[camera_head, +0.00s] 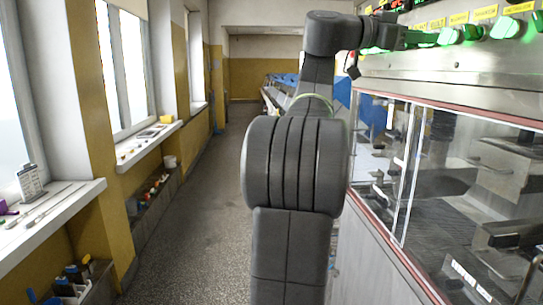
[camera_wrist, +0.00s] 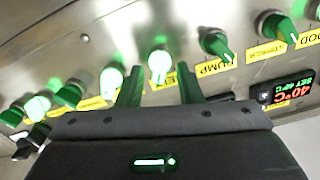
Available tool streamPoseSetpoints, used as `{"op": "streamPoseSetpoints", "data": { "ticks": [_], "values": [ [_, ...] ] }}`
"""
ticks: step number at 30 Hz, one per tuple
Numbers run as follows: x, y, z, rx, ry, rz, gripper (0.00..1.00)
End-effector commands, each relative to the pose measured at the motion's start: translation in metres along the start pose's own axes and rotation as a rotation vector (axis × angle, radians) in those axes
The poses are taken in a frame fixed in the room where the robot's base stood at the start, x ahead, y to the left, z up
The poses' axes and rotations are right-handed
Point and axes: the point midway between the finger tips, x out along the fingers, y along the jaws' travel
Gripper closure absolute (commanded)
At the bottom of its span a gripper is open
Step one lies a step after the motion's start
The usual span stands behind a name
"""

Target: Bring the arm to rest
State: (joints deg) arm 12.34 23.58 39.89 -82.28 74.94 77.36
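My arm rises in the middle of the head view and bends right at the top. My gripper (camera_head: 418,38) is at the control panel (camera_head: 460,70) of the machine. In the wrist view my gripper (camera_wrist: 159,76) shows two green-tinted fingers standing apart. A lit green knob (camera_wrist: 159,62) appears between them, with a visible gap on each side. The fingers look empty. I cannot tell how far the fingertips are from the panel.
More green knobs sit in the row, some lit, one (camera_wrist: 216,45) near the PUMP label. A red display (camera_wrist: 293,89) is at right. Below the panel are glass doors (camera_head: 440,170). The aisle floor (camera_head: 205,200) is clear; window sills (camera_head: 50,210) hold small items.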

Motion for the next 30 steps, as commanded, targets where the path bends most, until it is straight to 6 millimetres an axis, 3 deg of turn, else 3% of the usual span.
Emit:
{"op": "streamPoseSetpoints", "data": {
  "ticks": [12,30],
  "values": [
    [0.0,-0.0024,-0.0051,-0.333,0.0,0.001,0.67],
    [0.0,-0.0036,-0.0039,-0.658,-0.001,0.001,0.67]
  ]
}}
